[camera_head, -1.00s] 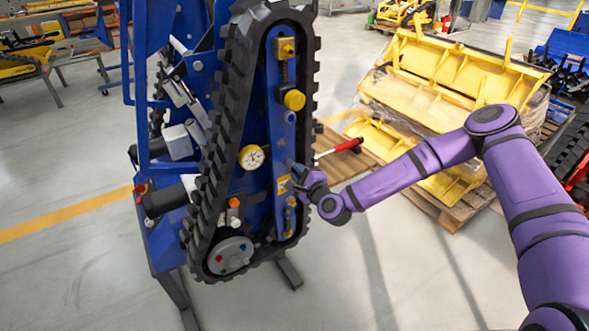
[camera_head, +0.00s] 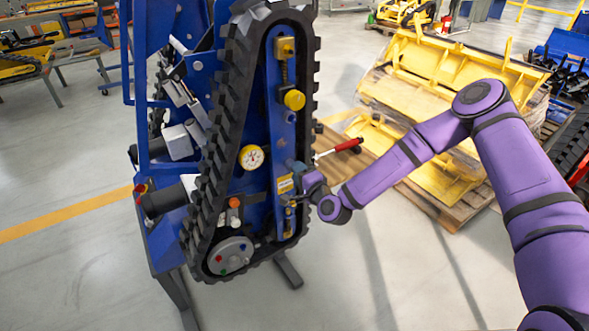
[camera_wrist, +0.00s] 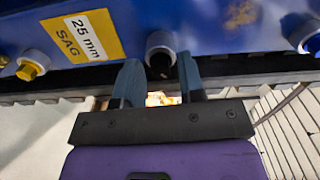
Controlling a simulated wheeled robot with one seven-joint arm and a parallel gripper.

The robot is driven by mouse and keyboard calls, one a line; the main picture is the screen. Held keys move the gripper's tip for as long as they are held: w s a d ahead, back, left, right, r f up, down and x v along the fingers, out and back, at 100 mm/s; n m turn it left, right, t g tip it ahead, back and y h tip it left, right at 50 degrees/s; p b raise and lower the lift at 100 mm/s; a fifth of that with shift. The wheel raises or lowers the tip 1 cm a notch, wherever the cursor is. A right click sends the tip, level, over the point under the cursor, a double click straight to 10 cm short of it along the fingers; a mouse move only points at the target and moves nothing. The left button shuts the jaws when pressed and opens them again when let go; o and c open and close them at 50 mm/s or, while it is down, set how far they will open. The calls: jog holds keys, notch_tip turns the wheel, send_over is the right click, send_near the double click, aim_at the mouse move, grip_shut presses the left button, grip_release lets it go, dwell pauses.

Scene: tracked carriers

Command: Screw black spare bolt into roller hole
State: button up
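A grey round roller end (camera_wrist: 160,48) lies in front of the gap between the fingertips. Its centre looks dark; I cannot tell whether that is an empty hole or a black bolt. No bolt shows clearly between the fingers.
The blue carrier frame (camera_head: 283,150) is ringed by a black rubber track (camera_head: 222,120). A red-handled tool (camera_head: 343,148) sticks out to the right, above my gripper. Yellow machine parts (camera_head: 440,75) lie on pallets behind. The floor at lower right is clear.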

jog(key=n, duration=2.3)
grip_shut()
jog(key=m, duration=0.9)
jog(key=shift+m, duration=0.3)
